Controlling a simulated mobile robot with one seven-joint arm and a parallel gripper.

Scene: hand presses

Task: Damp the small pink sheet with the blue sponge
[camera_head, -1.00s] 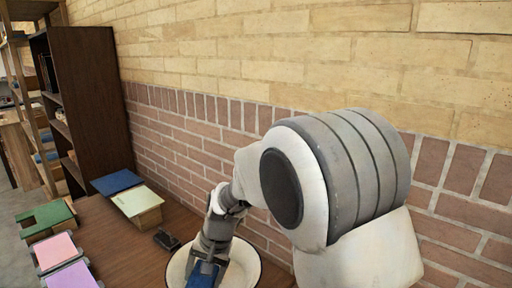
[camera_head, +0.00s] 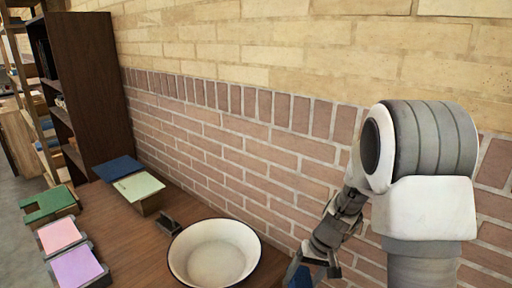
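The small pink sheet (camera_head: 59,235) lies flat on a grey press bed at the left of the table. The blue sponge (camera_head: 301,277) is at the bottom edge of the head view, under my gripper (camera_head: 312,266), and is partly cut off by the frame. My gripper points down to the right of the white bowl, with its fingers about the sponge. It appears closed on it, though the fingertips are partly hidden.
A wide white bowl (camera_head: 214,252) with a dark rim stands mid-table. A lilac sheet (camera_head: 77,267) lies in front of the pink one, a green piece (camera_head: 47,204) behind it. A pale yellow-green sheet (camera_head: 139,186), a blue sheet (camera_head: 117,168) and a small dark object (camera_head: 168,224) are near the wall.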

